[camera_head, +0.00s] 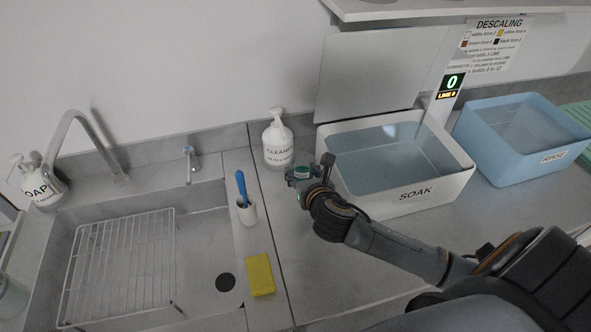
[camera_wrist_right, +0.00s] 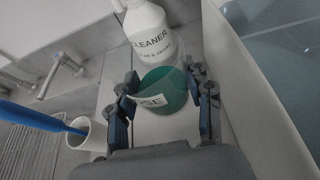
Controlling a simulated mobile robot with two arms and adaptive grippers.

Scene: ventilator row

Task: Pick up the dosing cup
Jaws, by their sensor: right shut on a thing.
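The dosing cup (camera_wrist_right: 163,88) is a green cup with a white label, partly readable as "OSE", in the right wrist view. My right gripper (camera_wrist_right: 161,98) is shut on it, with one finger on each side. In the head view the cup shows as a small green patch (camera_head: 301,170) at the tip of my right gripper (camera_head: 306,179), left of the white SOAK tub. The gripper and wrist hide much of it there. I cannot tell whether its base touches the counter. My left gripper is not in view.
The white CLEANER bottle (camera_head: 278,143) stands close behind the cup. The SOAK tub (camera_head: 400,203) holds liquid and stands just to the right. A holder (camera_head: 247,212) with a blue-handled brush, a yellow sponge (camera_head: 260,275) and a sink with a wire rack (camera_head: 120,265) lie left.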

